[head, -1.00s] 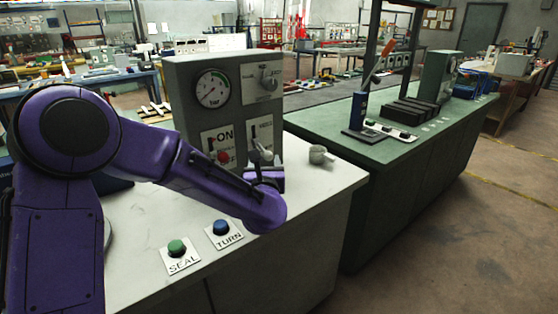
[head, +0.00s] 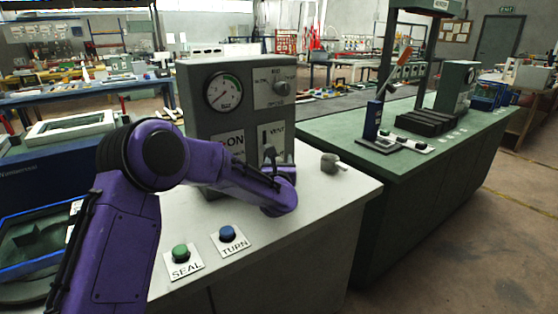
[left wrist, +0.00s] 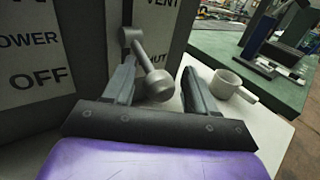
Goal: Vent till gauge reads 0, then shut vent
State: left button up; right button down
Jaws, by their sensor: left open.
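The grey control box stands on the white bench and carries a round pressure gauge (head: 223,92) with a green arc. Its needle is too small to read surely. Below right is the vent panel (head: 277,130), marked VENT at the top; the arm covers its lower part. In the left wrist view the vent lever (left wrist: 139,55) sticks out from that panel and tilts down, its round knob (left wrist: 158,86) between my left gripper's fingers. My left gripper (left wrist: 160,70) is open, with gaps visible beside the knob. My right gripper is out of view.
A selector knob (head: 281,88) sits at the box's upper right. Green SEAL (head: 180,252) and blue TURN (head: 227,233) buttons are at the bench front. A grey cup-like part (head: 330,162) stands right of the box. A green bench (head: 400,160) lies beyond.

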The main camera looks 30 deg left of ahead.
pick_arm(q)
grip_shut()
jog(key=shift+r+n+g+p, duration=0.3)
jog(key=shift+r+p, duration=0.2)
jog(key=shift+p, duration=0.2)
notch_tip(320, 180, up, 3)
jog(key=n+g+h+p, duration=0.2)
jog(key=h+p, duration=0.1)
jog(key=p, duration=0.2)
jog(key=shift+g+p, duration=0.3)
jog(key=shift+p, duration=0.05)
jog(key=shift+w+a+r+n+g+h+p, duration=0.15)
jog(key=shift+r+n+g+h+p, duration=0.55)
jog(key=shift+p, duration=0.85)
jog(key=shift+f, duration=0.15)
grip_release()
jog(key=shift+f, duration=0.1)
jog(key=shift+s, duration=0.35)
jog(key=b+v, duration=0.2)
jog(key=v, duration=0.8)
jog(key=shift+b, duration=0.35)
